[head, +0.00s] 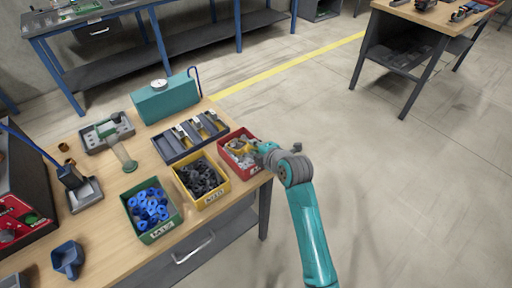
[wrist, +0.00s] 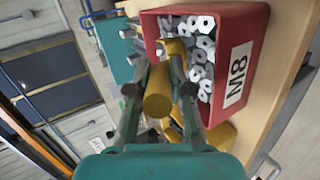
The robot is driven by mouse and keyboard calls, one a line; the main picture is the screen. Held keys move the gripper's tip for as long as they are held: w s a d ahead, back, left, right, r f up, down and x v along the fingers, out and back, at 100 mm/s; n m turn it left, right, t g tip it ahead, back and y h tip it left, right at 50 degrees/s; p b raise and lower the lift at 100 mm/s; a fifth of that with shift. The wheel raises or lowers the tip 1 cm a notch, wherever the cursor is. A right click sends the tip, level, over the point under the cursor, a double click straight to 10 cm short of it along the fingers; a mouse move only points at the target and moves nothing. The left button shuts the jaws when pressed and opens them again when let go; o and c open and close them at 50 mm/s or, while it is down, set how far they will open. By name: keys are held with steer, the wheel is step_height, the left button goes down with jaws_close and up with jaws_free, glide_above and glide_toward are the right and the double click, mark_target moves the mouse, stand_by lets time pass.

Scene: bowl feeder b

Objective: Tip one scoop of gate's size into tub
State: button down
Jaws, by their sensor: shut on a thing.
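My gripper (wrist: 160,88) is shut on a yellow rod-like handle (wrist: 157,104), seen end-on between the fingers in the wrist view. More yellow (wrist: 178,52) shows beyond the fingers at the red bin's edge; this looks like the scoop's far part, mostly hidden. The red bin (head: 251,168), marked M8, holds grey metal hex pieces and also shows in the wrist view (wrist: 240,70). In the head view my gripper (head: 262,150) is at this bin's right side. A yellow bin (head: 207,203) holds black pieces, a green bin (head: 160,234) blue ones. I cannot tell which container is the tub.
A grey divided tray (head: 168,150) stands behind the bins. A teal box with a dial (head: 165,103) stands at the back. A clear cylinder (head: 123,154) and a dark blue scoop-like vessel (head: 67,257) stand left. Floor right of the bench is clear.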

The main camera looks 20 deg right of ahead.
steer(key=shift+r, duration=2.3)
steer(key=shift+t, duration=0.3)
steer(key=shift+s+r, duration=0.15)
steer(key=shift+r, duration=2.6)
steer(key=shift+s+d, duration=0.1)
